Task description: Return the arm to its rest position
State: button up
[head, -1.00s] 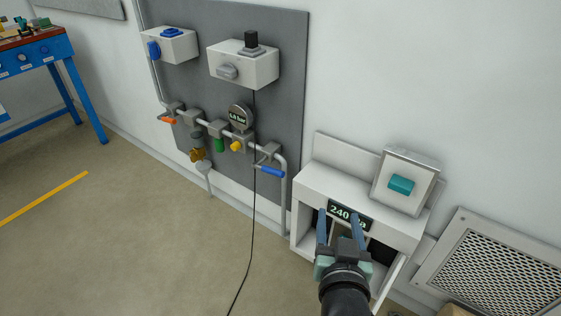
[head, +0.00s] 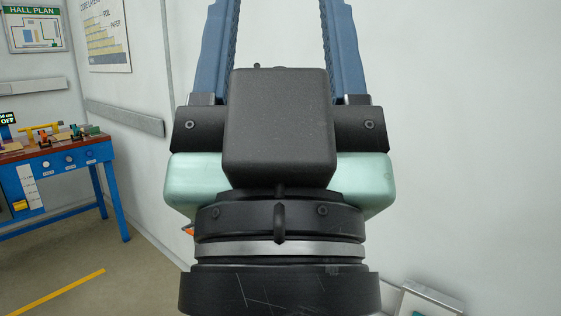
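My gripper (head: 281,20) fills the middle of the head view, raised and close to the camera. Its two blue fingers point up and stand well apart, with only pale wall between them. The fingertips run out of the top of the picture. I see nothing held between the visible parts of the fingers.
A blue workbench (head: 60,170) with a brown top and several small items stands at the left. A yellow floor line (head: 60,292) runs in front of it. The top of a white unit (head: 425,300) shows at the bottom right. The wall on the right is bare.

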notch_tip(320, 180, up, 14)
jog(key=p, duration=1.1)
jog(key=shift+f, duration=0.15)
